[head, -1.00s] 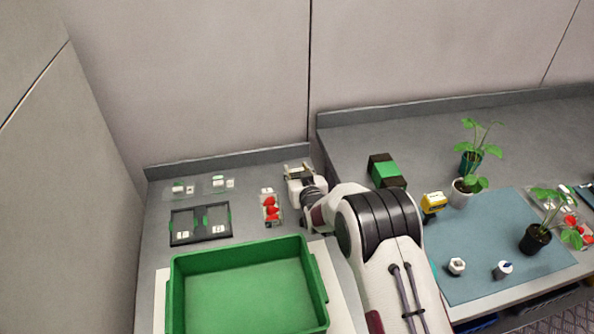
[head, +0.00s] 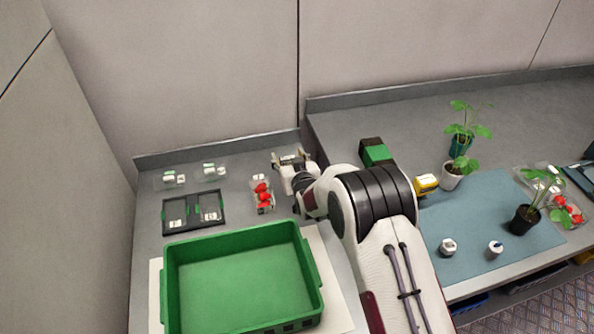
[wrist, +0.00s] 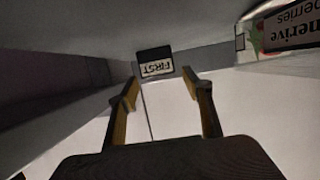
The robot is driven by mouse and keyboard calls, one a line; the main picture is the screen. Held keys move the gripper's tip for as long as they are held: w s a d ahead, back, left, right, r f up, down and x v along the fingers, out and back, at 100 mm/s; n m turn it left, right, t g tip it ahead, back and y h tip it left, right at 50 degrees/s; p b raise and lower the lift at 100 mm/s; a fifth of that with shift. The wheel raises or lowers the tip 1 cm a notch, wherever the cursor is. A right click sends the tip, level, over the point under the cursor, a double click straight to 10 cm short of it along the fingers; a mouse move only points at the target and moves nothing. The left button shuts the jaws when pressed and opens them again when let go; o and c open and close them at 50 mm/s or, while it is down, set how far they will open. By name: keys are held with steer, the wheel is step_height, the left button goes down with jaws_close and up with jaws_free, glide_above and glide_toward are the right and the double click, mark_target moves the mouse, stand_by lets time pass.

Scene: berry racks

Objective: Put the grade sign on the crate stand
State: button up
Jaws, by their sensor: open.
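The grade sign (wrist: 155,62), a small black and white card reading "FIRST", shows upside down in the wrist view, just past my fingertips. My gripper (wrist: 160,82) is open, its two yellow-lined fingers spread on either side below the sign, with nothing held. In the head view my gripper (head: 290,158) is at the back right of the left counter, near the back wall; I cannot make out the sign there. I cannot tell for certain which thing is the crate stand; a green crate (head: 222,236) sits on a white board at the front.
A punnet of strawberries (head: 262,194) stands close to my gripper's front left. A black two-bay tray (head: 194,212) and small clear packs (head: 214,172) lie further left. A printed berry label (wrist: 295,25) shows in the wrist view. Potted plants (head: 461,148) stand on the right counter.

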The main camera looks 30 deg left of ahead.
steer(key=shift+v, duration=5.6)
steer(key=shift+r, duration=0.15)
steer(key=shift+w+r, duration=0.1)
steer(key=w+d+r+m+h, duration=0.2)
steer(key=w+d+r+h, duration=0.15)
steer(key=d+r, duration=1)
steer(key=s+d+r+m+h, duration=0.1)
steer(key=s+d+r, duration=0.2)
steer(key=d, duration=0.6)
steer(key=s+d+r+m+h, duration=0.2)
steer(key=d+r, duration=0.1)
steer(key=d, duration=0.6)
steer(key=s+d+r+m+g+h, duration=0.2)
steer(key=s+d+r, duration=0.2)
steer(key=s+d, duration=0.75)
steer(key=s+d+m+g, duration=0.1)
steer(key=s+d, duration=0.3)
steer(key=s, duration=0.4)
steer(key=s+d+f+m+g+h, duration=0.1)
steer(key=s+d, duration=0.3)
steer(key=s, duration=0.5)
steer(key=shift+d+f, duration=0.25)
steer(key=shift+f, duration=0.1)
